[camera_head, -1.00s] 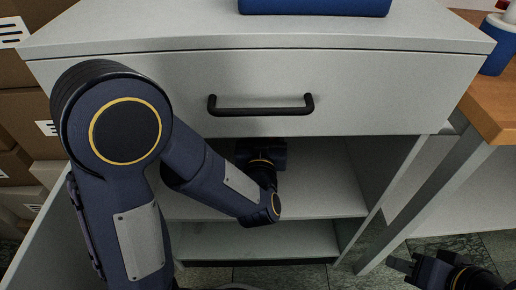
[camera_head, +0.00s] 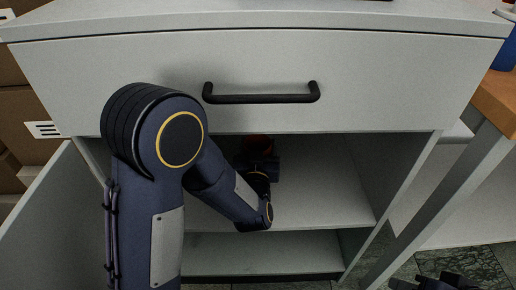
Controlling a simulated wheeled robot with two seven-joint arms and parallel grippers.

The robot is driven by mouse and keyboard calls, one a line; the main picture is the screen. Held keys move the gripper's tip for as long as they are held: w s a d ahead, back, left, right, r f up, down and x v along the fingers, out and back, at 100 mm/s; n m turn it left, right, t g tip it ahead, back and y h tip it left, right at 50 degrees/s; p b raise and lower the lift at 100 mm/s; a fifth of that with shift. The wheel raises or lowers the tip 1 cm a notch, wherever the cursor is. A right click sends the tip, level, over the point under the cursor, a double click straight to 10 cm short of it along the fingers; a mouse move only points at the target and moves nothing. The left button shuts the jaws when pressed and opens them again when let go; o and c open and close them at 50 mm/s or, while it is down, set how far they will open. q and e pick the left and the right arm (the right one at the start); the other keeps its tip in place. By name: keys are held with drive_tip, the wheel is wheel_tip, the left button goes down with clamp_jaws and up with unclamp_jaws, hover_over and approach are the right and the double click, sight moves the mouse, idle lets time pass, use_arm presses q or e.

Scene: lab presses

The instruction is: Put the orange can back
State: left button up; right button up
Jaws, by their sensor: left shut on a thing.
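The orange can (camera_head: 259,142) shows as a small orange-red patch inside the open cabinet, just under the drawer front, on the upper shelf's level. My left gripper (camera_head: 262,160) reaches into the compartment and is shut on the can; its fingers are mostly hidden by my wrist and the shadow. I cannot tell whether the can touches the shelf. The upper shelf (camera_head: 325,190) is bare in front and to the right of my gripper. My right gripper (camera_head: 435,281) is cut off at the bottom right edge, and its fingers do not show clearly.
The grey cabinet's drawer (camera_head: 350,60) with a black handle (camera_head: 262,97) is shut above the compartment. The cabinet door (camera_head: 45,215) stands open at left. A lower shelf (camera_head: 270,250) looks empty. A wooden-topped table (camera_head: 497,100) stands at right, boxes (camera_head: 30,125) at left.

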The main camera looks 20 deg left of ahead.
use_arm(q)
drive_tip(key=shift+f, duration=0.2)
drive_tip(key=o, duration=1.3)
drive_tip(key=shift+r, duration=0.2)
drive_tip(key=shift+s+d, duration=0.1)
drive_tip(key=shift+s, duration=0.2)
drive_tip(key=s, duration=0.3)
drive_tip(key=s+d+p, duration=0.1)
drive_tip(key=s, duration=0.3)
drive_tip(key=s+d, duration=0.1)
drive_tip(key=s, duration=0.3)
drive_tip(key=shift+s+d+p, duration=0.1)
drive_tip(key=shift+p, duration=0.2)
